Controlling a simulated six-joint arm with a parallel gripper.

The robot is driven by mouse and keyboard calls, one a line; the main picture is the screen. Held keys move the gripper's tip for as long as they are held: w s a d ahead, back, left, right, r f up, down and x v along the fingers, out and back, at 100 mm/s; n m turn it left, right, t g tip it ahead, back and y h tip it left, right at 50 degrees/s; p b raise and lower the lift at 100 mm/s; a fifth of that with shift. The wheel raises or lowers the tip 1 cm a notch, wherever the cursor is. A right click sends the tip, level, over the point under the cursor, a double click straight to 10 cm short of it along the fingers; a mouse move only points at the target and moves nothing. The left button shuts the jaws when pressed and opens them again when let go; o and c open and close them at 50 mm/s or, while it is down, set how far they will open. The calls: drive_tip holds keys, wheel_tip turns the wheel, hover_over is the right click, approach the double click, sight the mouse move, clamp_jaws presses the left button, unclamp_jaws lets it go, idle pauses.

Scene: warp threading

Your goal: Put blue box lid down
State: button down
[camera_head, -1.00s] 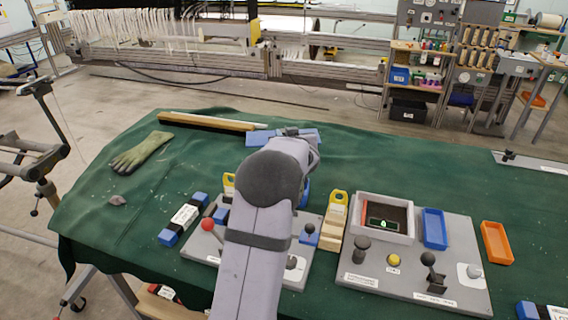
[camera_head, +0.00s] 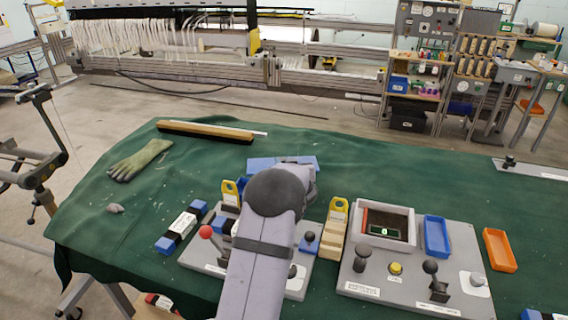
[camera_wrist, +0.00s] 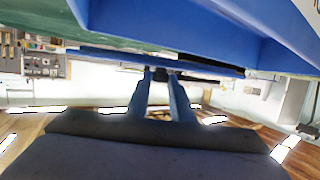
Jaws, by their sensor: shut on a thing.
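The blue box lid (camera_head: 260,163) shows in the head view just beyond the rounded joint of my arm, which hides part of it. In the wrist view a thin blue edge of the lid (camera_wrist: 110,57) crosses the picture at the fingertips. My gripper (camera_wrist: 162,74) is shut on this edge. A large blue surface (camera_wrist: 190,28) fills the top of the wrist view; I cannot tell whether it is the box or part of the lid. In the head view my fingertips are hidden. I cannot tell whether the lid touches anything.
A green cloth covers the table (camera_head: 350,160). A glove (camera_head: 140,159) and a wooden brush (camera_head: 205,132) lie at the back left. A control panel (camera_head: 455,295) with a grey tray, a blue tray (camera_head: 436,236) and an orange tray (camera_head: 499,250) are at right. Yellow-handled blocks (camera_head: 334,230) stand near my arm.

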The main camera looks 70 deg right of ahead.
drive_tip(key=shift+f+b, duration=0.3)
drive_tip(key=shift+f, duration=0.25)
drive_tip(key=c, duration=1.6)
unclamp_jaws()
drive_tip(key=shift+o, duration=0.2)
drive_tip(key=shift+r, duration=0.1)
drive_tip(key=shift+r+p, duration=0.3)
drive_tip(key=shift+r, duration=0.15)
drive_tip(key=v, duration=1.2)
drive_tip(key=shift+b, duration=0.45)
drive_tip(key=shift+r, duration=0.1)
